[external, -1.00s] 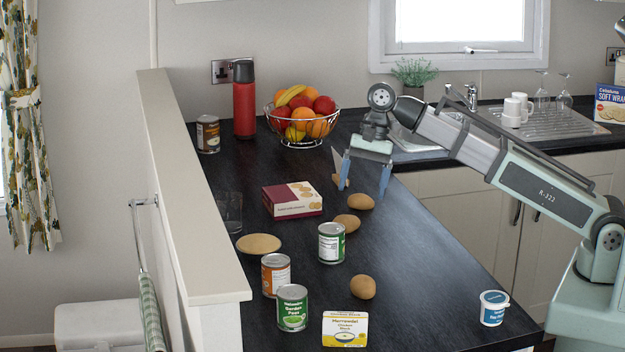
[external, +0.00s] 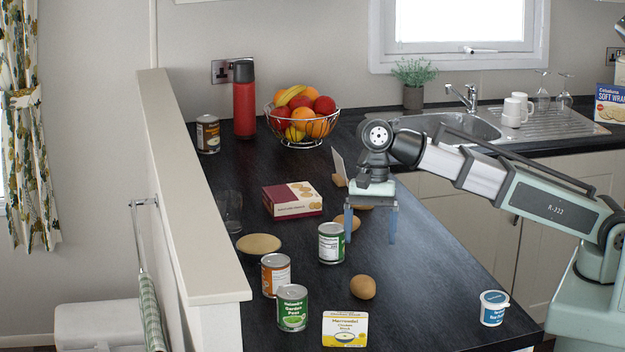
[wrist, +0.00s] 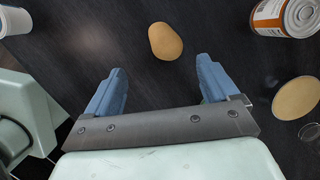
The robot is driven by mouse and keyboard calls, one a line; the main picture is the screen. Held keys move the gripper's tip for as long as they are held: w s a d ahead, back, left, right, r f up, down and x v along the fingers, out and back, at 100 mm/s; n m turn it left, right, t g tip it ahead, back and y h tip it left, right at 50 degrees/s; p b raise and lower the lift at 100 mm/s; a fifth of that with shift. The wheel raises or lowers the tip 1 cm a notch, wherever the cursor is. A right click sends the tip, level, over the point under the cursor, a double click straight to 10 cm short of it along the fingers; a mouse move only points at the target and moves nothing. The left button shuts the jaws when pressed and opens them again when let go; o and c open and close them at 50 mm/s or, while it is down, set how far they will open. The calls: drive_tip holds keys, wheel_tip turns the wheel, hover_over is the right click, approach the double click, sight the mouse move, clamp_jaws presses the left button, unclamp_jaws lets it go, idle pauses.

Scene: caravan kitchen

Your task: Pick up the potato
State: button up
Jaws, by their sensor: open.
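Several brown potatoes lie on the dark counter. One potato (external: 363,287) sits alone in front of my gripper (external: 370,238) in the external view. Another potato (external: 345,225) is partly behind the left finger, and one more is mostly hidden behind the gripper. In the wrist view, a single potato (wrist: 165,41) lies beyond the open fingertips (wrist: 161,68), roughly centred between them. My gripper points down, open and empty, with nothing between its fingers.
A green-labelled can (external: 331,243) stands left of my gripper. An orange-labelled can (external: 276,275), a peas can (external: 292,308) and a yellow-and-white carton (external: 345,329) stand nearer the front. A blue tub (external: 493,308) is at the right edge. Counter right of the gripper is clear.

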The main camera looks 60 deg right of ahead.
hover_over(364, 278)
drive_tip(key=d, duration=0.2)
drive_tip(key=x, duration=0.4)
drive_tip(key=shift+d+f, duration=0.25)
drive_tip(key=shift+f, duration=0.15)
drive_tip(key=shift+w+x, duration=0.2)
drive_tip(key=shift+x, duration=1.15)
drive_tip(key=shift+w+x, duration=0.25)
drive_tip(key=shift+x, duration=1.1)
drive_tip(key=shift+c, duration=0.5)
drive_tip(key=c, duration=1.1)
